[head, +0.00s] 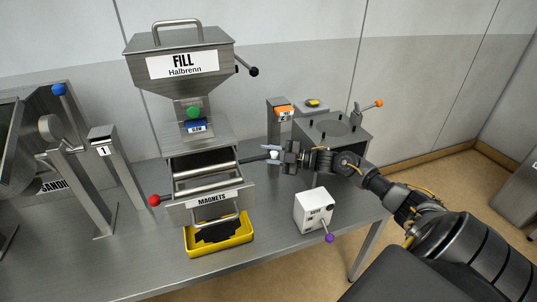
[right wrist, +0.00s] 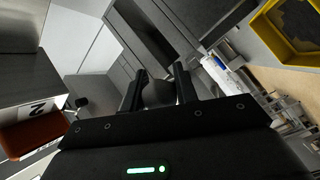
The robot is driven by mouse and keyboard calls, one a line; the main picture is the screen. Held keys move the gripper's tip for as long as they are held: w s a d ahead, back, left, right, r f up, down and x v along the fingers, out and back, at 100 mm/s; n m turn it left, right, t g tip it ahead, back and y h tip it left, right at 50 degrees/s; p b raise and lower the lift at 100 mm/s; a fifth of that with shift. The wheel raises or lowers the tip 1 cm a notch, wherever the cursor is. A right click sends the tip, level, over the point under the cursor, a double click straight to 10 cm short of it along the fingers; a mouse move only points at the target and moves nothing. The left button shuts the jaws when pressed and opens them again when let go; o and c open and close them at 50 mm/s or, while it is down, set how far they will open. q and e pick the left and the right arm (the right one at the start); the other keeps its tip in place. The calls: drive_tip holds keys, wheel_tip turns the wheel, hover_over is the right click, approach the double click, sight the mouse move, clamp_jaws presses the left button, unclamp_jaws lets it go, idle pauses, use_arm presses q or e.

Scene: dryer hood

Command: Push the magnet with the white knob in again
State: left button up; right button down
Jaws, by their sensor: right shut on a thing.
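The magnet housing (head: 208,205), labelled MAGNETS, is part of the steel FILL unit on the table. Silver bars (head: 205,170) show across its open front. A dark rod (head: 253,159) sticks out of its right side and ends at the white knob (head: 274,155). My right gripper (head: 277,156) comes in from the right and is shut on that knob. In the right wrist view the knob (right wrist: 158,93) looks grey in shadow between the two fingers. A red knob (head: 154,200) sits at the housing's left side. My left gripper is not in view.
A yellow tray (head: 190,243) with dark contents lies below the housing. A white box (head: 315,212) with a purple knob stands right of it. Post 2 (head: 275,130) with an orange top stands just behind my gripper. Post 1 (head: 118,170) stands at the left.

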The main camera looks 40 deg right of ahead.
sight(259, 157)
drive_tip(key=a, duration=0.2)
drive_tip(key=w+a, duration=0.1)
drive_tip(key=a, duration=0.1)
drive_tip(key=shift+w, duration=0.2)
drive_tip(key=c, duration=1.1)
unclamp_jaws()
drive_tip(key=shift+d, duration=0.1)
drive_tip(key=shift+s, duration=0.1)
drive_tip(key=shift+s+d+f, duration=0.1)
drive_tip(key=shift+s+d, duration=0.05)
drive_tip(key=b+v, duration=0.2)
drive_tip(key=v, duration=0.8)
drive_tip(key=shift+s+d, duration=0.1)
drive_tip(key=s+d+m+p, duration=0.1)
drive_tip(key=m, duration=0.2)
drive_tip(key=s+m+p, duration=0.1)
drive_tip(key=m, duration=0.2)
drive_tip(key=s+d+m+p, duration=0.1)
drive_tip(key=m, duration=0.2)
drive_tip(key=shift+s+d+r, duration=0.2)
drive_tip(key=shift+d, duration=0.1)
